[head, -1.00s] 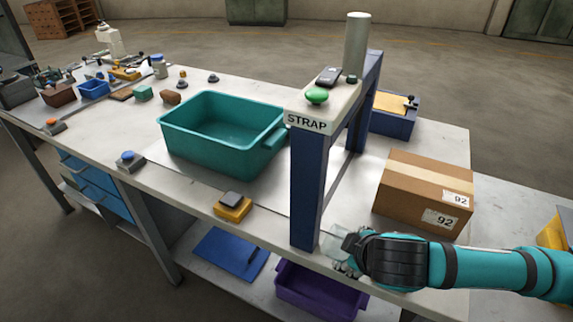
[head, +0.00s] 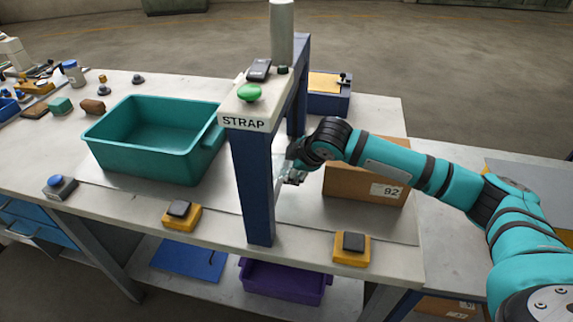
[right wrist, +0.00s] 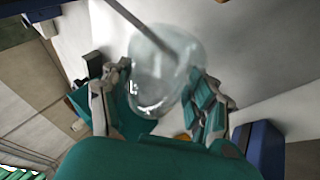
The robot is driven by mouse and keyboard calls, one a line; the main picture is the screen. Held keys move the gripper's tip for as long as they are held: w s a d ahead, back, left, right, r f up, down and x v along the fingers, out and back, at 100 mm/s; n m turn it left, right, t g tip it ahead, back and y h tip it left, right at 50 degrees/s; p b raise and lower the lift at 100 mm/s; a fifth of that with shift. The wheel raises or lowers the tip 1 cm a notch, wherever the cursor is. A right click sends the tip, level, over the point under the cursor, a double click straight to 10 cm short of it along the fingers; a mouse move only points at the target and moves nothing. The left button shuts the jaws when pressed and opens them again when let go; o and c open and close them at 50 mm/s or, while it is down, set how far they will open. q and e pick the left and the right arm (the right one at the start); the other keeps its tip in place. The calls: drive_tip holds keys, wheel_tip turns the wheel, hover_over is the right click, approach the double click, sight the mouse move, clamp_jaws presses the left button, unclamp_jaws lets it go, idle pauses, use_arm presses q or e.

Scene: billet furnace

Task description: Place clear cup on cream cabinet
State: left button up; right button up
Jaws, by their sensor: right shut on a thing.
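A clear cup (right wrist: 158,72) is between the two fingers of my right gripper (right wrist: 160,100) in the right wrist view, and the gripper is shut on it. A thin grey bar crosses in front of part of the cup there. In the head view my right gripper (head: 288,174) is just right of the blue strap frame's front post, above the workbench; the cup is hard to make out there. My left gripper is not in view. I cannot make out a cream cabinet in these frames.
The strap frame (head: 253,190) stands close left of my right gripper. A cardboard box (head: 350,186) is behind and right of it. A teal bin (head: 140,160) stands left. Two yellow-based black switches (head: 182,215) (head: 351,248) sit along the front edge of the workbench (head: 300,228).

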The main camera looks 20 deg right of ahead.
sight(288, 169)
drive_tip(key=w, duration=0.3)
drive_tip(key=shift+s+f+p, duration=0.1)
drive_tip(key=shift+f+p, duration=0.35)
drive_tip(key=shift+f, duration=1.35)
drive_tip(key=o, duration=1.3)
drive_tip(key=shift+f, duration=0.1)
drive_tip(key=shift+c, duration=0.2)
